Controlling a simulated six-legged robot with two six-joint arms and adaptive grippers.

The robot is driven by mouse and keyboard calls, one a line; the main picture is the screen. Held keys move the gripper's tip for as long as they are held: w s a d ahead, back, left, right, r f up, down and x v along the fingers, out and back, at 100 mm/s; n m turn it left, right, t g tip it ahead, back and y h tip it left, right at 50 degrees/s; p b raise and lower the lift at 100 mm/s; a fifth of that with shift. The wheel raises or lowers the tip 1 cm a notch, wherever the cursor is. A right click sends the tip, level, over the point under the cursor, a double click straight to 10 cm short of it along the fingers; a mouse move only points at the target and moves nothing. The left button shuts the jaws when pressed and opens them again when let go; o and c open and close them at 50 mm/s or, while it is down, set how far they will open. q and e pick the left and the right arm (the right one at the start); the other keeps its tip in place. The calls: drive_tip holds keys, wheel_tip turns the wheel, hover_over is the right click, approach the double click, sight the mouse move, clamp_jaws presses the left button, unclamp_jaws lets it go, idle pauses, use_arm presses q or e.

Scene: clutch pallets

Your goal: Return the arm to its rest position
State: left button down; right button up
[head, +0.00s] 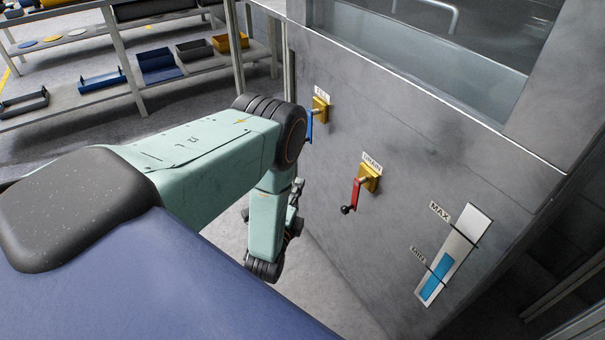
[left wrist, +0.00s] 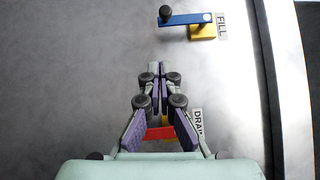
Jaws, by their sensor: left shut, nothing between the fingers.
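My left arm comes in from the left in the head view and bends down beside a grey tank wall. My left gripper (left wrist: 156,68) is shut and empty in the left wrist view; in the head view it is small and partly hidden by my arm (head: 297,195). The red DRAIN lever (head: 356,194) hangs down from its yellow valve (head: 369,177). In the left wrist view the red lever (left wrist: 160,133) shows behind the fingers, with no clear contact. The blue FILL lever (left wrist: 185,19) is apart from the gripper; my arm partly hides it in the head view (head: 309,126).
A level gauge (head: 465,232) on the wall shows blue (head: 432,287) near the MIN mark. A shelf (head: 130,88) with several bins stands at the back left. Grey floor (head: 215,240) is open below my arm.

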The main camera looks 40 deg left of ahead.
use_arm(q)
drive_tip(key=shift+s+f, duration=0.15)
drive_tip(key=shift+s, duration=0.15)
drive_tip(key=s+d+f+n+g+h, duration=0.2)
drive_tip(key=s+d+f+n+g, duration=0.1)
drive_tip(key=s+f+n+g, duration=0.4)
drive_tip(key=s+d+f+n+g+h, duration=0.2)
drive_tip(key=s+d+f+n+g, duration=0.15)
drive_tip(key=s+f, duration=0.35)
drive_tip(key=s+d+r+n+g+h+p, duration=0.1)
drive_tip(key=s+d+r+n+g, duration=0.15)
drive_tip(key=s, duration=0.55)
drive_tip(key=s+d+r+n+g+h+p, duration=0.1)
drive_tip(key=s+d+r+n+g, duration=0.15)
drive_tip(key=s, duration=0.55)
wheel_tip(320, 180, up, 7)
drive_tip(key=s+d+g+p, duration=0.1)
drive_tip(key=d+g, duration=0.1)
drive_tip(key=shift+s, duration=0.4)
drive_tip(key=shift+r, duration=0.1)
